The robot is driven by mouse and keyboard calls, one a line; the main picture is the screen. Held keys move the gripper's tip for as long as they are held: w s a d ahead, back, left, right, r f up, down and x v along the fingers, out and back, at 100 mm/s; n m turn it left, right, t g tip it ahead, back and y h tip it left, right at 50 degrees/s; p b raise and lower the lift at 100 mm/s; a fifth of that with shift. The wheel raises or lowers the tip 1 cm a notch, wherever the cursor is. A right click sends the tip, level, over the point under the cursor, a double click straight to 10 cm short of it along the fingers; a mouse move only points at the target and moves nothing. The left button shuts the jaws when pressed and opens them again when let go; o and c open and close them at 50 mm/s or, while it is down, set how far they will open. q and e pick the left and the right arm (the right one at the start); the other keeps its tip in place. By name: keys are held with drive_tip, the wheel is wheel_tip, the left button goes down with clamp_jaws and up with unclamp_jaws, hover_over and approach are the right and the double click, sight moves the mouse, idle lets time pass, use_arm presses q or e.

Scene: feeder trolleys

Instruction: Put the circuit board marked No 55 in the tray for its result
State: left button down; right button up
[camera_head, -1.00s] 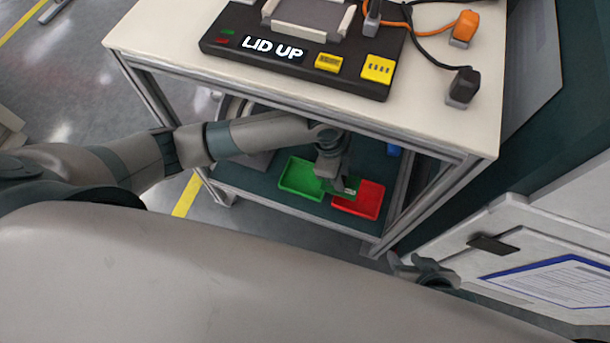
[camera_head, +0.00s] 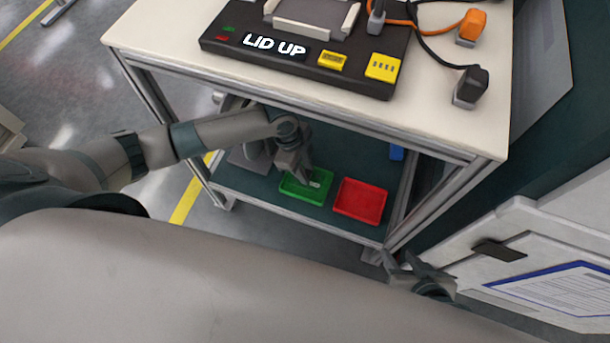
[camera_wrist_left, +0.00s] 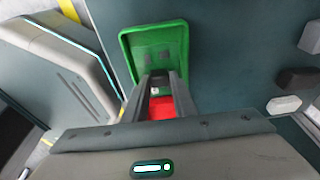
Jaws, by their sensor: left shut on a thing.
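My left gripper (camera_head: 303,179) is at the green tray (camera_head: 287,194) on the trolley's lower shelf. It is shut on a small green circuit board (camera_head: 315,184), which shows a pale patch. The board is over the green tray; whether it touches the floor of the tray I cannot tell. Its number is not readable. In the left wrist view the board (camera_wrist_left: 160,90) shows between the fingers, with the green tray (camera_wrist_left: 155,35) beyond. The empty red tray (camera_head: 360,201) stands right of the green one. My right gripper (camera_head: 422,268) is open and empty at lower right.
The trolley's white top (camera_head: 150,30) overhangs the shelf. On it stands a dark tester (camera_head: 300,62) reading "LID UP", with cables and plugs (camera_head: 470,85). A blue object (camera_head: 396,152) is at the back of the shelf. A white cabinet (camera_head: 540,235) stands at right.

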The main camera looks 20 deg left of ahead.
use_arm(q)
drive_tip(key=shift+f, duration=0.1)
use_arm(e)
drive_tip(key=shift+d, duration=0.1)
use_arm(q)
drive_tip(key=shift+f, duration=0.35)
drive_tip(key=x, duration=0.1)
drive_tip(key=b+x, duration=0.1)
drive_tip(key=shift+a+f, duration=0.25)
drive_tip(key=shift+f, duration=0.4)
use_arm(e)
drive_tip(key=shift+w+a+r+t, duration=0.2)
drive_tip(key=shift+w+a+t, duration=0.1)
drive_tip(key=shift+w+a, duration=0.2)
use_arm(q)
drive_tip(key=c, duration=1.5)
unclamp_jaws()
drive_tip(key=shift+f, duration=0.1)
drive_tip(key=shift+o, duration=0.2)
use_arm(e)
drive_tip(key=shift+a, duration=0.1)
